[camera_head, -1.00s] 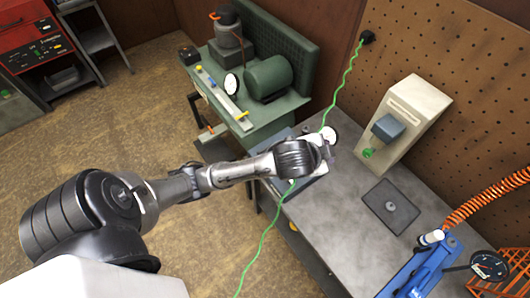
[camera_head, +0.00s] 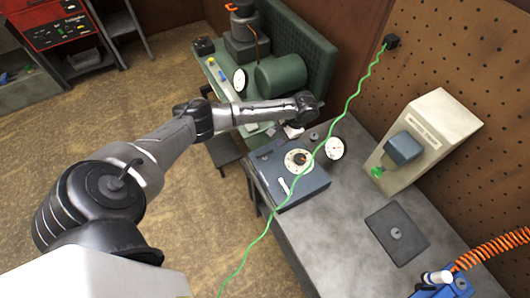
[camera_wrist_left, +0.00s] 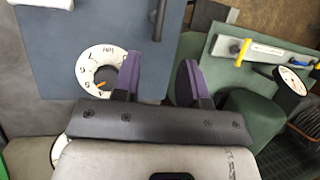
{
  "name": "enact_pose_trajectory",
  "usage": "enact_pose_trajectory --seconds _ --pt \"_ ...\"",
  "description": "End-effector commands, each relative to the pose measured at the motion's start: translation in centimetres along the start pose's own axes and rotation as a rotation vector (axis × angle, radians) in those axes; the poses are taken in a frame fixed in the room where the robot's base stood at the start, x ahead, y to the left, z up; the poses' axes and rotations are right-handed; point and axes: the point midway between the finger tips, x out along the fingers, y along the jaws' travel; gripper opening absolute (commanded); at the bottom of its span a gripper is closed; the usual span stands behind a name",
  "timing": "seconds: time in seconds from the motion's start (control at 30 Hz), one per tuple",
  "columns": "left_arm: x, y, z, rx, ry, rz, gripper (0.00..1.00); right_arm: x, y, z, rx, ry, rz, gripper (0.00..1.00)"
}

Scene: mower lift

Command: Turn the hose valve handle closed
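I cannot tell for sure which part is the hose valve handle. A small yellow lever (camera_head: 223,75) sits on the pale bar of the green machine (camera_head: 316,45) at the back; a yellow handle (camera_wrist_left: 243,52) on that machine also shows in the left wrist view. My left gripper (camera_wrist_left: 158,75) is open and empty, its two purple fingers apart over the blue-grey box with the numbered dial. In the head view my left wrist hangs between the green machine and that box, and hides most of its fingers. My right gripper is not in view.
The blue-grey box (camera_head: 305,190) with a dial (camera_head: 298,160) stands on the grey bench (camera_head: 322,232). A green cord (camera_head: 262,237) crosses in front of it. A round gauge (camera_head: 334,148), a beige machine (camera_head: 440,125) and an orange coiled hose (camera_head: 492,250) are to the right.

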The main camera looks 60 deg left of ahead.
Motion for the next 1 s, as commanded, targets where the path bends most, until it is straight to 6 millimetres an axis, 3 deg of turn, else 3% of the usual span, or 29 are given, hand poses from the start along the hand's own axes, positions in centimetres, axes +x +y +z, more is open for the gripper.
enact_pose_trajectory --seconds 0.53,0.73,1.0 --pt "9.6 0.0 0.1 0.002 -0.001 -0.002 0.39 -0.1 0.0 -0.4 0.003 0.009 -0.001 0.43" --pt "11.7 0.0 0.0 0.003 0.001 -0.002 0.39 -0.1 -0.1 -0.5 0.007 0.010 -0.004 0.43" --pt "12.7 0.0 0.0 0.003 0.001 -0.002 0.39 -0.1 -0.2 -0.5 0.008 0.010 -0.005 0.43"
